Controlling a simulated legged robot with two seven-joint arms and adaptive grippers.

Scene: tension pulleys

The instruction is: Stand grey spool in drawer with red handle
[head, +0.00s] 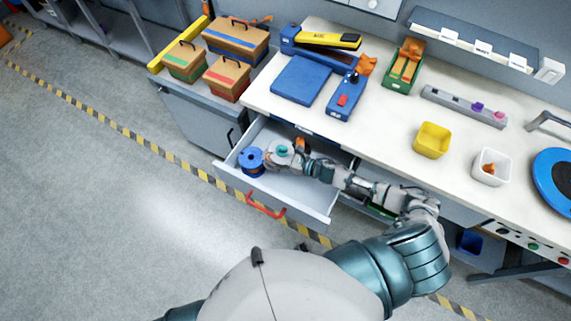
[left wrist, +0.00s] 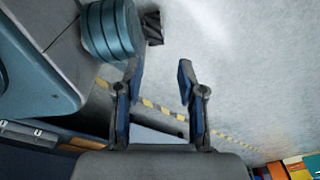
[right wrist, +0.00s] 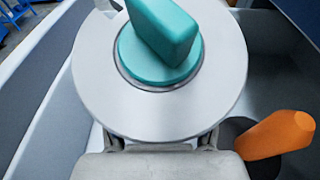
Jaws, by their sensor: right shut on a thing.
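The grey spool, a pale disc with a teal hub and knob, is in my right gripper (right wrist: 160,142). In the right wrist view the spool (right wrist: 105,85) shows its round face to the camera, with the fingers mostly hidden beneath it. In the head view the spool (head: 272,160) is within the open drawer (head: 310,198) with the red handle (head: 266,206), its round face upward. I cannot tell whether it touches the drawer floor. My left gripper (left wrist: 160,82) is open and empty above the floor, outside the head view.
A blue spool (head: 250,161) stands in the drawer, close left of the grey one. An orange-topped thing (right wrist: 278,136) is just right of my right gripper. The workbench (head: 385,125) above carries a yellow bin (head: 432,140) and a white bin (head: 490,168).

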